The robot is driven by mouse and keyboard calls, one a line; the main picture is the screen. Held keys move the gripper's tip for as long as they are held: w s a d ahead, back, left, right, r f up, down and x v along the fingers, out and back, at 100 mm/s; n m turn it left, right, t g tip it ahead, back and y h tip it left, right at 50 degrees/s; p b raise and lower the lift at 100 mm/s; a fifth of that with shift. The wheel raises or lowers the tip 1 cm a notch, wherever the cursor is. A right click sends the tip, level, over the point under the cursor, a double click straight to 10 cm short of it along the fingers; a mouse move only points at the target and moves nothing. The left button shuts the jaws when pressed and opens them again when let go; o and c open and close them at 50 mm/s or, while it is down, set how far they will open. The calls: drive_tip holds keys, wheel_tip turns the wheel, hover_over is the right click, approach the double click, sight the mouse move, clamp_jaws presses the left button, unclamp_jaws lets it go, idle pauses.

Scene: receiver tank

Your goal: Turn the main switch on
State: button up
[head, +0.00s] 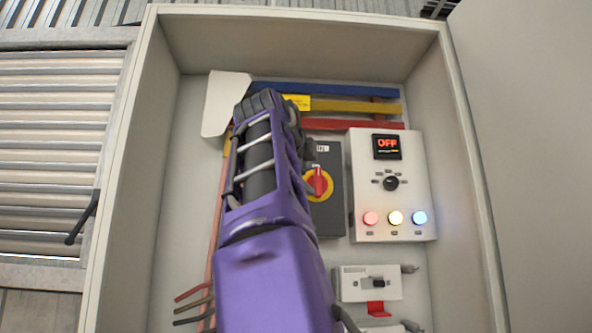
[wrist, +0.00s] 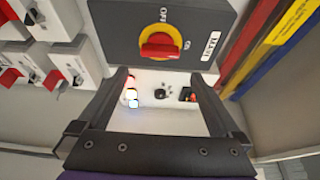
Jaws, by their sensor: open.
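The main switch is a dark grey box labelled MAIN, with a red handle on a yellow disc (head: 318,185). In the wrist view the red handle (wrist: 160,46) lies level across the picture, with OFF printed above it and ON below right. In the head view it stands roughly upright. My gripper (wrist: 166,76) is open, its two dark fingers apart and nothing between them. The handle shows just beyond the fingertips, apparently not touched. In the head view my purple arm hides the box's left part, and the fingers are mostly hidden.
A light panel right of the switch has a display (head: 387,147) reading OFF, a black knob (head: 390,183) and lit red, yellow and blue lamps. Breakers (head: 370,283) sit below. Coloured busbars (head: 350,105) run above. Cabinet walls (head: 128,190) close in the sides.

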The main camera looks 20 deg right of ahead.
drive_tip(key=b+v, duration=0.2)
drive_tip(key=v, duration=0.6)
drive_tip(key=shift+s+a, duration=0.25)
drive_tip(key=shift+d, duration=0.1)
